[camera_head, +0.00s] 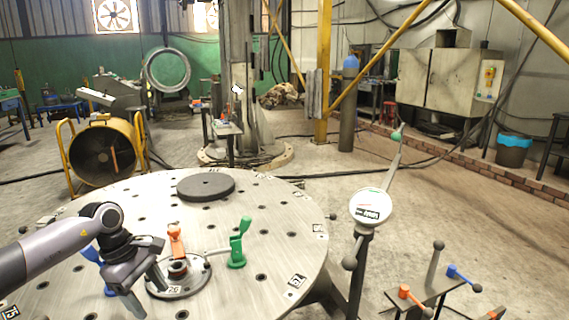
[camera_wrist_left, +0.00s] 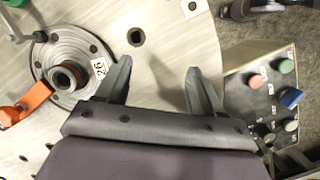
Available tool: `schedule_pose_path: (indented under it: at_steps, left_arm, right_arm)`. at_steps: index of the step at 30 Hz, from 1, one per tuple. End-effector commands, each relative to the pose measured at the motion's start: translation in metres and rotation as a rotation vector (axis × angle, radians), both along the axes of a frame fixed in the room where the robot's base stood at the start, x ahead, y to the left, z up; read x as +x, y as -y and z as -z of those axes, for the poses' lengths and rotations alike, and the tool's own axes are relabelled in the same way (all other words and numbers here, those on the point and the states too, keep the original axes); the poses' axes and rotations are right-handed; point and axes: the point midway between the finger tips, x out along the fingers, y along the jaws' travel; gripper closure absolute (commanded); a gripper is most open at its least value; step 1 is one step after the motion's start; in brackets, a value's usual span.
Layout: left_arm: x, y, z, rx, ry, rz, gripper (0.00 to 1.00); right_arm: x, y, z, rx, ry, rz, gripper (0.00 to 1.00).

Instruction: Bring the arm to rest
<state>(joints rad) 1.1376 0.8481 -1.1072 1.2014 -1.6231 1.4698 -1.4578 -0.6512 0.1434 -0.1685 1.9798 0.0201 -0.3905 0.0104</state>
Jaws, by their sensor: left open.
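My left arm comes in from the left in the head view, and its gripper (camera_head: 148,291) hangs over the round metal table. The gripper is open and empty. In the left wrist view the two fingers (camera_wrist_left: 160,70) stand apart with only bare tabletop between them. A round fixture (camera_head: 185,283) with a dark central ring lies just right of the gripper; it also shows in the left wrist view (camera_wrist_left: 48,50), left of the fingers. An orange clamp handle (camera_head: 176,241) and a green lever handle (camera_head: 239,243) stand at this fixture. My right gripper is not in view.
The round table (camera_head: 285,210) has several holes and a dark disc (camera_head: 206,186) at the back. Right of it stand a round dial (camera_head: 370,207) with a long lever and a low panel with coloured knobs (camera_head: 430,290). A button box (camera_wrist_left: 262,85) shows beside the table edge.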

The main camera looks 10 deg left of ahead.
Motion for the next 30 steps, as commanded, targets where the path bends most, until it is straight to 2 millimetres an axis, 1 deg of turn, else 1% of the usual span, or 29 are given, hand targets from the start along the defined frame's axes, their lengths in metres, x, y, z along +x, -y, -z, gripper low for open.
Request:
schedule_pose_path:
  at_steps: [1, 2, 3, 4, 5, 6, 8, 9, 12, 15, 18, 20, 22, 26, 29, 30]
  left_arm:
    - [-0.004, 0.030, 0.011, -0.087, -0.011, -0.016, 0.33]
    - [-0.006, 0.047, 0.016, -0.142, -0.016, -0.034, 0.33]
    - [-0.010, 0.071, 0.022, -0.221, -0.030, -0.062, 0.33]
    - [-0.013, 0.089, 0.025, -0.282, -0.041, -0.086, 0.33]
    - [-0.017, 0.107, 0.028, -0.346, -0.057, -0.113, 0.33]
    - [-0.022, 0.131, 0.030, -0.434, -0.082, -0.157, 0.33]
    - [-0.031, 0.164, 0.030, -0.568, -0.131, -0.230, 0.33]
    - [-0.037, 0.185, 0.028, -0.657, -0.169, -0.283, 0.33]
    - [-0.050, 0.227, 0.020, -0.872, -0.285, -0.439, 0.33]
    - [-0.061, 0.257, 0.008, -1.075, -0.431, -0.619, 0.33]
    - [-0.067, 0.274, -0.004, -1.260, -0.597, -0.821, 0.33]
    - [-0.070, 0.278, -0.009, -1.363, -0.707, -0.952, 0.33]
    - [-0.072, 0.277, -0.013, -1.474, -0.844, -1.113, 0.33]
    - [-0.075, 0.264, -0.009, -1.651, -1.112, -1.434, 0.33]
    - [-0.082, 0.246, 0.005, -1.760, -1.329, -1.695, 0.33]
    - [-0.087, 0.238, 0.012, -1.797, -1.419, -1.805, 0.33]
  right_arm:
    - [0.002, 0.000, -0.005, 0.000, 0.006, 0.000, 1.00]
    - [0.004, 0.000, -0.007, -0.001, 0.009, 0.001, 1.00]
    - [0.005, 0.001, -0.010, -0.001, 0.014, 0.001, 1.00]
    - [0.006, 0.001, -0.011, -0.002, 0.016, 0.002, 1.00]
    - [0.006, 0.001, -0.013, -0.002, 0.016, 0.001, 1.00]
    - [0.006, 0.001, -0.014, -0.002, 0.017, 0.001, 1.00]
    - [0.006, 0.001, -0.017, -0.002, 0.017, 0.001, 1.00]
    - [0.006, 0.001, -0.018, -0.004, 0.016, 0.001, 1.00]
    - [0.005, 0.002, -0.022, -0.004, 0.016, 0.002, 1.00]
    - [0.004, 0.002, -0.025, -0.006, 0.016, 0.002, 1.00]
    - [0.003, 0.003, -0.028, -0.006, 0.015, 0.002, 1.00]
    - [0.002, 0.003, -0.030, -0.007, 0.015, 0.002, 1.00]
    - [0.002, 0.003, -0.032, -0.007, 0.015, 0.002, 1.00]
    - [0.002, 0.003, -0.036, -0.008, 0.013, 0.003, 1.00]
    - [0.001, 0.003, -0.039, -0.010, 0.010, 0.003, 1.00]
    - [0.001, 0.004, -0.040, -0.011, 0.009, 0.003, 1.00]
